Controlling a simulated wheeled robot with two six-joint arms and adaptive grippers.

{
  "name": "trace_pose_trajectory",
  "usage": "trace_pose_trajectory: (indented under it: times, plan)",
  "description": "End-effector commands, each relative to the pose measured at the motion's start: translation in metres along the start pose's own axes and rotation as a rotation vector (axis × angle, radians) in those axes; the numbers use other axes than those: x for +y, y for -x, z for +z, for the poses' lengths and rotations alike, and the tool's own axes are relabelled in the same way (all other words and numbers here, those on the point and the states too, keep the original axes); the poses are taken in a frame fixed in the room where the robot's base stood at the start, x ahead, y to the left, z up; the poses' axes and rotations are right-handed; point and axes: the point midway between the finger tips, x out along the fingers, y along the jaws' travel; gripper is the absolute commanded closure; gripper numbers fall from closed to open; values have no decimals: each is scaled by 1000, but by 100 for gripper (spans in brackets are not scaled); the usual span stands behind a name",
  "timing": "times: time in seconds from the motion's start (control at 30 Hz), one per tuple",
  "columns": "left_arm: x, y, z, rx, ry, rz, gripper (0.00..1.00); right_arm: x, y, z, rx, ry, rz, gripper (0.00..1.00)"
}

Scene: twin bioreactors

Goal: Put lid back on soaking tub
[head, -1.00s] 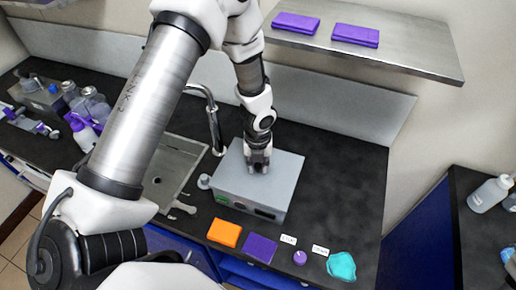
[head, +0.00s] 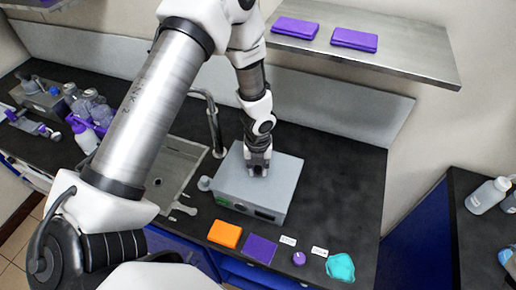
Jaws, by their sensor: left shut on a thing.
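The soaking tub (head: 237,204) is a grey box with a green patch and a dark panel on its front, standing on the black counter beside the sink. Its flat light-grey lid (head: 283,174) lies over the top. No gap shows between lid and tub, though I cannot tell whether it is fully seated. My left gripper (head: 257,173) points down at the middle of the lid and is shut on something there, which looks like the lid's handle. The fingers hide the handle. My right gripper is not in view.
The sink (head: 170,178) and its tap (head: 214,125) stand close left of the tub. An orange pad (head: 225,233), a purple pad (head: 260,250), a purple knob (head: 298,259) and a teal cloth (head: 340,267) lie along the front edge. The counter right of the tub is clear.

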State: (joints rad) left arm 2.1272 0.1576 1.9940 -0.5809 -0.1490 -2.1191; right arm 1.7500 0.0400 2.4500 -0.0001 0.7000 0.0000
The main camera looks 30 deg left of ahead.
Motion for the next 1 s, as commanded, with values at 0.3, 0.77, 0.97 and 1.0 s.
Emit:
trace_pose_trajectory:
  times: [0.3, 0.77, 0.97, 1.0]
  plan:
    - [0, 0, 0, -1, -1, 0, 100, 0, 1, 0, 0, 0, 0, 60]
    - [0, -2, 0, -1, 0, 0, 100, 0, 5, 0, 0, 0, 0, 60]
    - [0, -2, 0, -1, -1, 0, 47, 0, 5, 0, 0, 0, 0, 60]
    - [0, -2, 0, -1, 0, 0, 46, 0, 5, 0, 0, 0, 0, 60]
